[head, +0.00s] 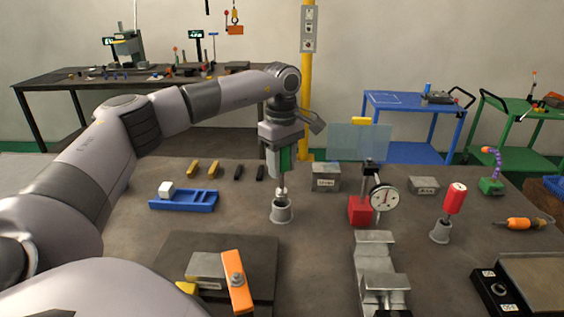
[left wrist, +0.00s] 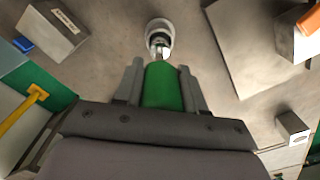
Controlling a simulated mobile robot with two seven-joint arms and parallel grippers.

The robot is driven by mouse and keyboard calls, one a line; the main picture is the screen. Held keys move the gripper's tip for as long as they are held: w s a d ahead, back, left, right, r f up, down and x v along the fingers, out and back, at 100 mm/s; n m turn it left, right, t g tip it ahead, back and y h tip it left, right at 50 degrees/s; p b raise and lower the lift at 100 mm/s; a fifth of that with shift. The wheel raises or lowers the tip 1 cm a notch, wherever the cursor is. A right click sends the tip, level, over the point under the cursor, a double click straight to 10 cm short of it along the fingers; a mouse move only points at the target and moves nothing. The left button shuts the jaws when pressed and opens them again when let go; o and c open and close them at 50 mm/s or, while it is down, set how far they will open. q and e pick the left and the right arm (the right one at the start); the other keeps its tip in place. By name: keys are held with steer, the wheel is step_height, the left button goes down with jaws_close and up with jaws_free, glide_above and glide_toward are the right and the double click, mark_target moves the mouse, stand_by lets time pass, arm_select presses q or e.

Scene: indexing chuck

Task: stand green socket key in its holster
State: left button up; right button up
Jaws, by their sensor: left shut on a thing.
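The green socket key (head: 285,161) is upright in my left gripper (head: 286,166), which is shut on its green handle. The handle also shows in the left wrist view (left wrist: 163,88), between the two fingers (left wrist: 162,85). The key's metal shaft points down at a grey cup-shaped holster (head: 281,214). Its lower end is at the holster's mouth; I cannot tell how deep it reaches. The holster (left wrist: 160,27) lines up with the shaft in the left wrist view. A red-handled key (head: 455,198) leans in another grey holster (head: 440,234) at the right. My right gripper is not in view.
A blue tray (head: 183,205) with a white block lies left of the holster. A dial gauge (head: 384,198) on a red base and a steel vise (head: 376,262) stand to the right. An orange clamp bar (head: 238,282) is in front. Bare tabletop surrounds the holster.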

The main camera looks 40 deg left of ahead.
mark_target(282, 190)
arm_select(q)
steer(key=shift+f+b, duration=0.95)
steer(key=shift+f, duration=1.95)
steer(key=o, duration=1.2)
steer(key=shift+o, duration=0.2)
steer(key=shift+r+b, duration=0.3)
steer(key=shift+r, duration=3.3)
steer(key=shift+d+f, duration=0.1)
steer(key=shift+d, duration=0.05)
